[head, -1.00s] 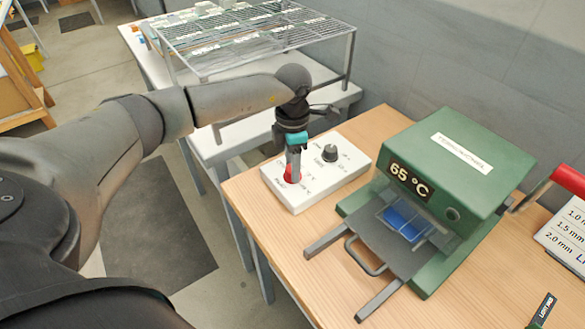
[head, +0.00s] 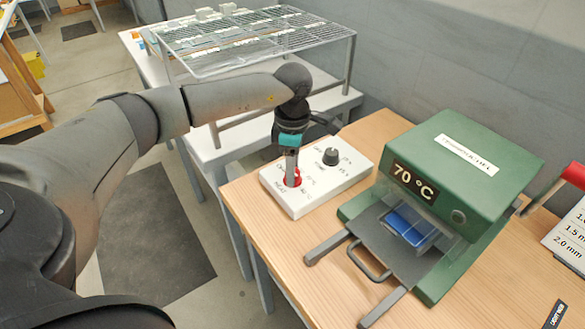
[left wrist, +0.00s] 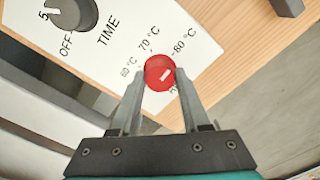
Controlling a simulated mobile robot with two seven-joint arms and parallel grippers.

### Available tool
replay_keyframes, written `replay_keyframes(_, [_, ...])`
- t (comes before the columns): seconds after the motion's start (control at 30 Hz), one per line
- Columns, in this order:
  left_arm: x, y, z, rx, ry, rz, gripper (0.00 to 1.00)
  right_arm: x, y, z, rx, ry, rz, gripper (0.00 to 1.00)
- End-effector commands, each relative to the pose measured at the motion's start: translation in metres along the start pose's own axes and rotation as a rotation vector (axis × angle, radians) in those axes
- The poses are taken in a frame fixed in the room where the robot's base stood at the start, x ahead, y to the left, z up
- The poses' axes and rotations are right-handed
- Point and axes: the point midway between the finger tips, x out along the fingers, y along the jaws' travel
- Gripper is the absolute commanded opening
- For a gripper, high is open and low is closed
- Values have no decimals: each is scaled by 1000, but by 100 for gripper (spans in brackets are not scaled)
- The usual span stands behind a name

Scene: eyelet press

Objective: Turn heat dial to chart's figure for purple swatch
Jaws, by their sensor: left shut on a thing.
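The red heat dial (left wrist: 159,72) sits on the white control box (head: 330,190), with figures around it such as 70 °C and 80 °C in the left wrist view. My left gripper (head: 292,178) points down at the dial and is shut on it; its fingers (left wrist: 160,100) lie on either side of the dial in the left wrist view. The green press (head: 470,160) shows 70 °C on its display (head: 409,179). A blue swatch-like piece (head: 408,224) lies on the press plate. No purple swatch can be made out. My right gripper is not in view.
A black TIME dial (head: 330,156) stands on the same box, close to my left gripper. A wire rack (head: 250,40) stands behind on a white table. A chart card (head: 568,240) with millimetre figures is cut off at the right edge.

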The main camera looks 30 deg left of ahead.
Motion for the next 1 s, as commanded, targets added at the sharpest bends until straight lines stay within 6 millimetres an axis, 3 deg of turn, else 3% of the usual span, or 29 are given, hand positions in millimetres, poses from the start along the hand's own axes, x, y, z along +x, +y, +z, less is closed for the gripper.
replay_keyframes(0.27, [-2, 1, 1, 3, -3, 5, 0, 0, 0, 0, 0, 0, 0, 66])
replay_keyframes(0.3, [-2, 1, 1, 3, -3, 5, 49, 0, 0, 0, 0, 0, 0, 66])
replay_keyframes(0.53, [-1, 1, 1, 1, -2, 3, 75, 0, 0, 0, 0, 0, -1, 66])
replay_keyframes(0.83, [-3, 0, 0, 1, -1, 2, 76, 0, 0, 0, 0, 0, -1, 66])
replay_keyframes(1.0, [-23, 1, 0, 1, -2, 5, 76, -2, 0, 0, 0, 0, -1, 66])
